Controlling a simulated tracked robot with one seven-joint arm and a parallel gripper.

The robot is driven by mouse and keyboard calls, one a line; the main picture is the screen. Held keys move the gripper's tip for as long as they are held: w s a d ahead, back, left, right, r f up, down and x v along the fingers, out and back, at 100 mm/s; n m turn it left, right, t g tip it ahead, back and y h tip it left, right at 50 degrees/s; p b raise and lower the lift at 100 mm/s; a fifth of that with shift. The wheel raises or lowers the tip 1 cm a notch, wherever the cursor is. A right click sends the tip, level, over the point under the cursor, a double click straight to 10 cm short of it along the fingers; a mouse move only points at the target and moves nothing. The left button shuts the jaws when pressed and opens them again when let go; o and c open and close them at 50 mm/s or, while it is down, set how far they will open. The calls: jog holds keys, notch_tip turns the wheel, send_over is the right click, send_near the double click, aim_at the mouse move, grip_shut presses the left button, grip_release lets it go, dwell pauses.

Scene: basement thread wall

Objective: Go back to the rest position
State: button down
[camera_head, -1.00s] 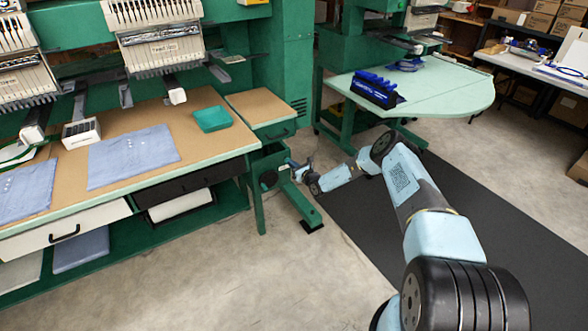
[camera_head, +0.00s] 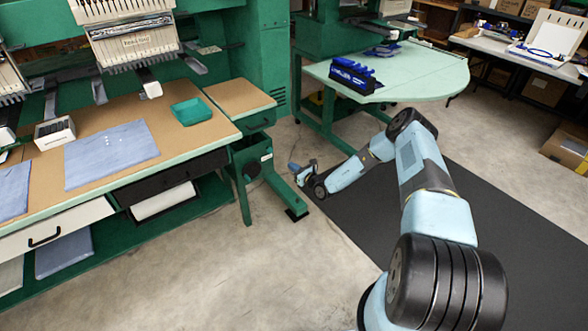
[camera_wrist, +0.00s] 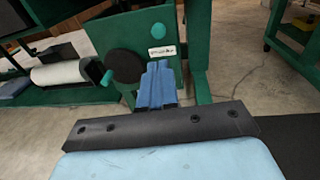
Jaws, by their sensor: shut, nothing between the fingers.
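My gripper (camera_head: 299,172) shows small in the head view, at the end of my light blue arm, low in front of the green machine stand and over the edge of the dark floor mat. It is away from the work tables and holds nothing. In the wrist view the blue fingers (camera_wrist: 157,86) are together, pointing at the green stand (camera_wrist: 150,30) with its black round knob (camera_wrist: 126,66). I cannot tell from the wrist view how far the fingertips are from the stand.
A brown-topped table (camera_head: 110,124) with folded blue cloth (camera_head: 110,155) and a green tray (camera_head: 191,111) is on the left. A pale green table (camera_head: 425,75) bears a blue rack (camera_head: 352,77). The dark mat (camera_head: 480,225) and concrete floor (camera_head: 215,275) have free room.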

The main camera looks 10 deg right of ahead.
jog(key=shift+s+d, duration=0.15)
jog(key=shift+s, duration=0.15)
